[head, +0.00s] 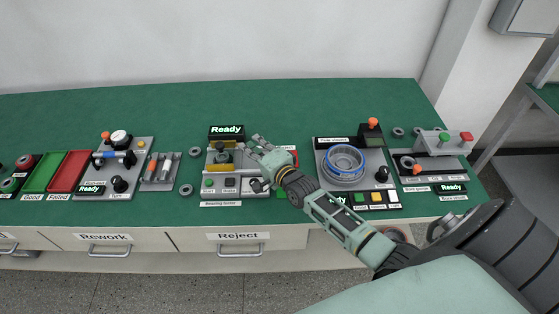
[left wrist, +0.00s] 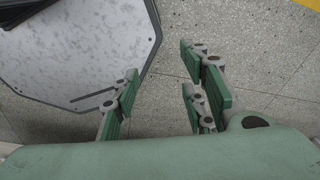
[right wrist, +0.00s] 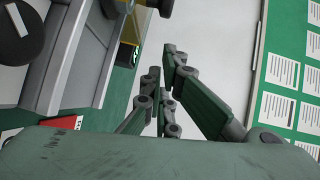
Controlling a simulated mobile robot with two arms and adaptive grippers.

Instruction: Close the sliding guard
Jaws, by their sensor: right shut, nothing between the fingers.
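The press-like station (head: 222,172) with a "Ready" display (head: 227,131) stands at the middle of the green bench. It has a yellow part and a grey frame; the sliding guard is too small to make out surely, and my right arm covers the station's right side. My right gripper (head: 256,143) is at the station's upper right, shut and empty. In the right wrist view, its fingertips (right wrist: 166,72) are close together, right of a grey rail-like housing (right wrist: 80,60), apart from it. My left gripper (left wrist: 160,88) is open and empty above the floor, outside the head view.
A station with a blue-rimmed round part (head: 344,163) stands to the right, near my right forearm. Green and red trays (head: 68,171) and a station with knobs (head: 120,165) are to the left. The bench top behind the stations (head: 300,105) is clear. Drawers (head: 240,238) line the front.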

